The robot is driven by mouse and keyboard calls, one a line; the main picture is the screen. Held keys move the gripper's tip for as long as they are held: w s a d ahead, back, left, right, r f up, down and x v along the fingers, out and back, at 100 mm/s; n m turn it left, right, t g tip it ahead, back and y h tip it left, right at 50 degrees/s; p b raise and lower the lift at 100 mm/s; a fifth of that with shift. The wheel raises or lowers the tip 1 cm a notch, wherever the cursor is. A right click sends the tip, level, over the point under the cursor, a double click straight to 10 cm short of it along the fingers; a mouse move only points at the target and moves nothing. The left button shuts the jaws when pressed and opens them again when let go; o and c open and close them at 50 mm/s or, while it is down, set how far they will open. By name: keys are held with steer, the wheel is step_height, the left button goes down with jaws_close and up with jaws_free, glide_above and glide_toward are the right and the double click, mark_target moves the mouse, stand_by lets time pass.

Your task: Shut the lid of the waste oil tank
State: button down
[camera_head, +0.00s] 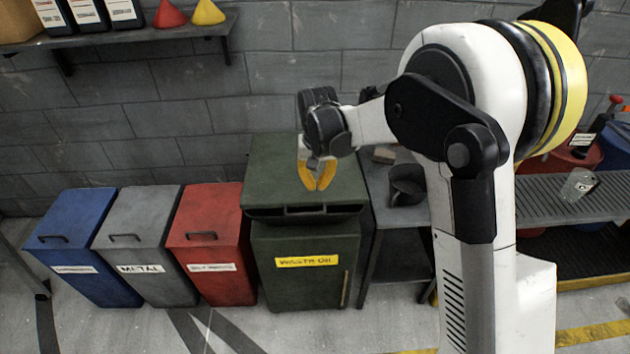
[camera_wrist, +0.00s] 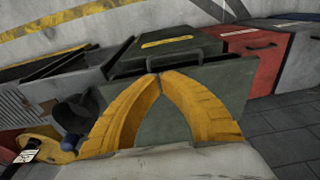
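The waste oil tank (camera_head: 305,250) is a dark green box with a yellow label on its front, just left of my arm in the head view. Its green lid (camera_head: 270,165) lies roughly flat over the top, with a dark handle bar along the front edge. In the wrist view the fingertips (camera_wrist: 160,76) meet in front of the lid (camera_wrist: 205,80), close to the handle (camera_wrist: 150,65). Contact is unclear.
Red (camera_head: 212,245), grey (camera_head: 145,250) and blue (camera_head: 78,245) bins stand left of the tank. A dark bench with a black container (camera_head: 407,187) is right of it. A shelf (camera_head: 120,40) with bottles hangs on the wall. The floor in front is clear.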

steer(key=f+b, duration=0.1)
steer(key=f, duration=0.2)
steer(key=f+b, duration=0.1)
steer(key=f, duration=0.3)
steer(key=w+f+b, duration=0.1)
steer(key=f, duration=0.2)
steer(key=shift+w+f, duration=0.1)
steer(key=shift+f, duration=0.25)
steer(key=f+b, duration=0.1)
steer(key=f, duration=0.1)
steer(key=f+b, duration=0.2)
steer(key=f, duration=0.1)
steer(key=shift+s+f+b, duration=0.3)
steer(key=shift+s+f, duration=0.05)
